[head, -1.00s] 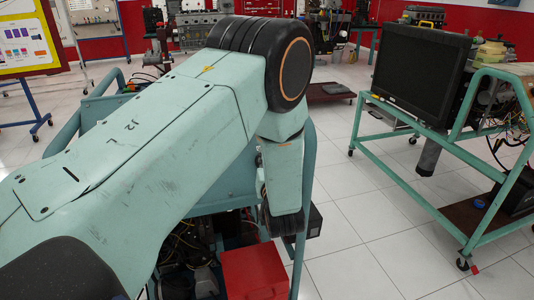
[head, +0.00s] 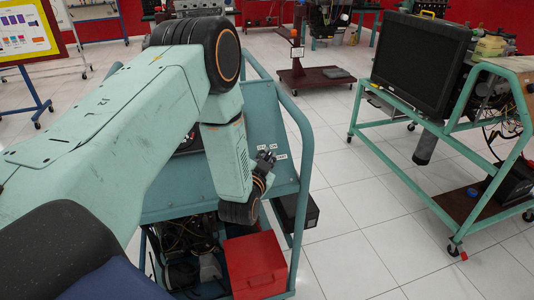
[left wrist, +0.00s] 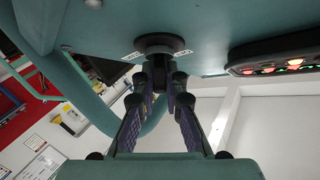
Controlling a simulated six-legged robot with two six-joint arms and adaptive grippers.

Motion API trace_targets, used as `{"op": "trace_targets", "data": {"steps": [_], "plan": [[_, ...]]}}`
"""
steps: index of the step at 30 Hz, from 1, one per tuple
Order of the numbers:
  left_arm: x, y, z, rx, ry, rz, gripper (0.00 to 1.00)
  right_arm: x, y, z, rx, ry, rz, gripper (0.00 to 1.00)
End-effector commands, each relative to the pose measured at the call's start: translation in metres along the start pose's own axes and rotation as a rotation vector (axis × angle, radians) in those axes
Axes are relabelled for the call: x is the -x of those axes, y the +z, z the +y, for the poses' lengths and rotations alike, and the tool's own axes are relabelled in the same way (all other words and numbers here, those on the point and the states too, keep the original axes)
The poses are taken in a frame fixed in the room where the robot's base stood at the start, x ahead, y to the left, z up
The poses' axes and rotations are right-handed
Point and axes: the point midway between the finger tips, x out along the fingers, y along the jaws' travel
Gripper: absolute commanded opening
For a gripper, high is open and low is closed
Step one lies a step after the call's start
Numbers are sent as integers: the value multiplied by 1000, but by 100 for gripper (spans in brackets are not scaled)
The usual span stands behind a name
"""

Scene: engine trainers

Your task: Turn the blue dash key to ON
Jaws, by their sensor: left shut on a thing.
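The teal dash panel (head: 257,133) with white switch labels is on the engine trainer in the head view. My left gripper (head: 266,163) is at its face, just below the labels. In the left wrist view, my left gripper's two fingers (left wrist: 162,88) converge on a small part at the round black key switch (left wrist: 160,44). They are shut on it, and it sits where the dash key is. The fingers hide most of the key, so I cannot make out its blue colour or its exact angle. White labels flank the switch. My right gripper is not in view.
A red box (head: 256,268) sits low on the trainer, under my left arm. Red and green lamps (left wrist: 280,68) show in a dark housing in the left wrist view. Another trainer with a black monitor (head: 420,62) stands to the right. Tiled floor between is clear.

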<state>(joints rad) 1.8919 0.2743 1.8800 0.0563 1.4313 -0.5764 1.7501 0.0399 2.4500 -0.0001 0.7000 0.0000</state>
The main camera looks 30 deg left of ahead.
Motion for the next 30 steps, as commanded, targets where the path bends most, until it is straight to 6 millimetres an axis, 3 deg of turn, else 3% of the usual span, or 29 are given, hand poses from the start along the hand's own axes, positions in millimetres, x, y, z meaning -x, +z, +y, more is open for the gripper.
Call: {"op": "trace_targets", "data": {"steps": [13,14,21,30], "plan": [[0,2,0,-5,4,-4,0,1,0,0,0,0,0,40],[0,2,0,-5,4,-4,13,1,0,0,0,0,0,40],[0,1,0,-5,5,-3,34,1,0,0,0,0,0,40],[0,1,0,-5,6,-1,34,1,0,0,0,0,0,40]]}}
